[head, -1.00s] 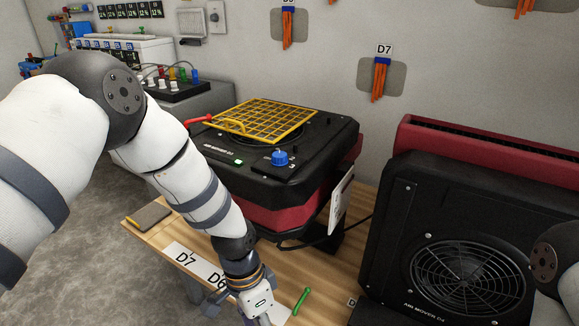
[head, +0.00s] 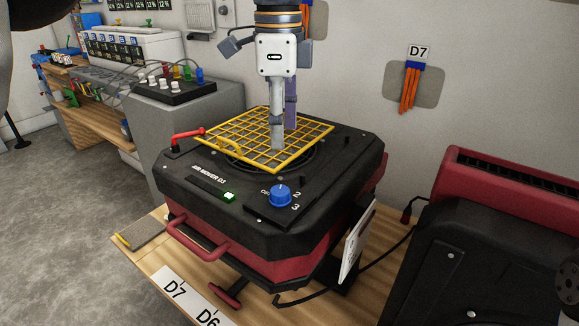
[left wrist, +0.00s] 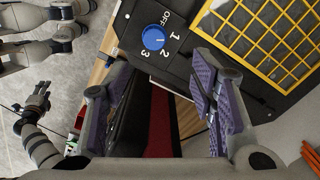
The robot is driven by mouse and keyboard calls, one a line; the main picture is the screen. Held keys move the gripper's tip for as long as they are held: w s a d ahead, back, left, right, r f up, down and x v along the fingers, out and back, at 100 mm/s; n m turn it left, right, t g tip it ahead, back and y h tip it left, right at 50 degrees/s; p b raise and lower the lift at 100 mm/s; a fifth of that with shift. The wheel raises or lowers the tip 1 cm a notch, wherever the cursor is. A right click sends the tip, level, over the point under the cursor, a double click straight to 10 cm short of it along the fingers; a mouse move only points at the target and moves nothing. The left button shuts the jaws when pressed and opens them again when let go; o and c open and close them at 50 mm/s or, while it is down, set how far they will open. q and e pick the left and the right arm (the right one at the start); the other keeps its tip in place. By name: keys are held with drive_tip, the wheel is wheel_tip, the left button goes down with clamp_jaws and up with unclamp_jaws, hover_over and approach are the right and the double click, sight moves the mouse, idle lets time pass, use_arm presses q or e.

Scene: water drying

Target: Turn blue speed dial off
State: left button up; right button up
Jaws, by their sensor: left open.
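The blue speed dial (head: 280,195) sits on the black top of the air mover D3 (head: 215,210), near its front right corner. In the left wrist view the dial (left wrist: 153,38) shows among the marks OFF, 1, 2 and 3. It bears a small pale mark; its exact setting is hard to read. My left gripper (head: 284,130) points down above the yellow grille (head: 235,137), behind the dial and apart from it. Its fingers are spread and empty, also in the left wrist view (left wrist: 160,100). My right gripper's fingers cannot be made out clearly.
A green lit switch (head: 229,196) is left of the dial. A red handle (head: 188,133) stands at the grille's left corner. A second black and red air mover (head: 480,245) stands at the right. A white card (head: 357,240) hangs at the machine's right side.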

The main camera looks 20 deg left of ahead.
sight(280, 190)
use_arm(q)
drive_tip(key=f, duration=0.7)
drive_tip(key=s+f, duration=0.1)
drive_tip(key=f, duration=0.3)
drive_tip(key=shift+f+p, duration=0.3)
drive_tip(key=shift+f, duration=0.05)
drive_tip(key=c, duration=1.1)
